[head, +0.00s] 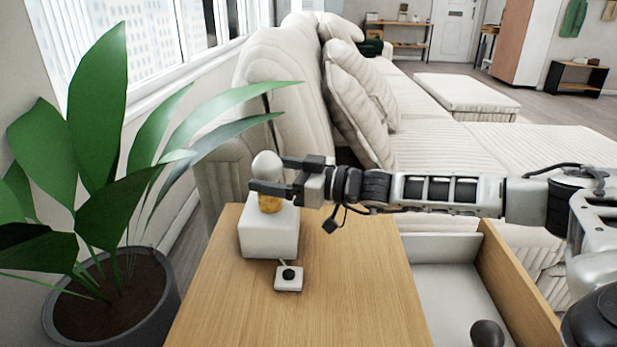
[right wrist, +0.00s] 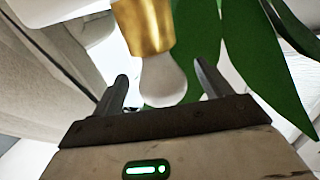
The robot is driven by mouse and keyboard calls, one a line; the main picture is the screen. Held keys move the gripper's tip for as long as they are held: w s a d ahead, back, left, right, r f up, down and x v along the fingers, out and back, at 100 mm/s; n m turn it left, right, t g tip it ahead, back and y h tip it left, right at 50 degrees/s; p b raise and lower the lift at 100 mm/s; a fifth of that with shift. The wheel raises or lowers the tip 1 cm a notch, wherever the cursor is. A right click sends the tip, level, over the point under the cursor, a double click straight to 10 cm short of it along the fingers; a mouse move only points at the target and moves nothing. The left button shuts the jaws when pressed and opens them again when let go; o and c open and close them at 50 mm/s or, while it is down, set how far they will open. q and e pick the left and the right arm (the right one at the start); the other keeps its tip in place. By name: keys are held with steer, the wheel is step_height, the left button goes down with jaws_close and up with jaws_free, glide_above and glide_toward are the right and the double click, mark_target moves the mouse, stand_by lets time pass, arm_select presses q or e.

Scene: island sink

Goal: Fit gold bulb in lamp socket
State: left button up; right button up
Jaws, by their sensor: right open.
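The lamp has a white block base (head: 269,238) on the wooden table top. A gold collar (head: 270,204) stands on the base, with a pale rounded bulb (head: 267,165) upright above it. My right gripper (head: 270,174) reaches in from the right at bulb height, its fingers on either side of the bulb. In the right wrist view, the bulb (right wrist: 163,80) sits between the open fingers (right wrist: 160,75), with visible gaps on both sides. The gold collar (right wrist: 145,25) meets the bulb's neck; whether it is socket or bulb base I cannot tell. My left gripper is out of view.
A small white switch box (head: 288,280) with a black button sits in front of the lamp. A potted plant (head: 112,290) stands left, its leaves reaching near the lamp. An open drawer (head: 452,285) juts out right. A sofa (head: 430,150) is behind. The table's front is clear.

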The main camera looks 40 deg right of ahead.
steer(key=v, duration=1.5)
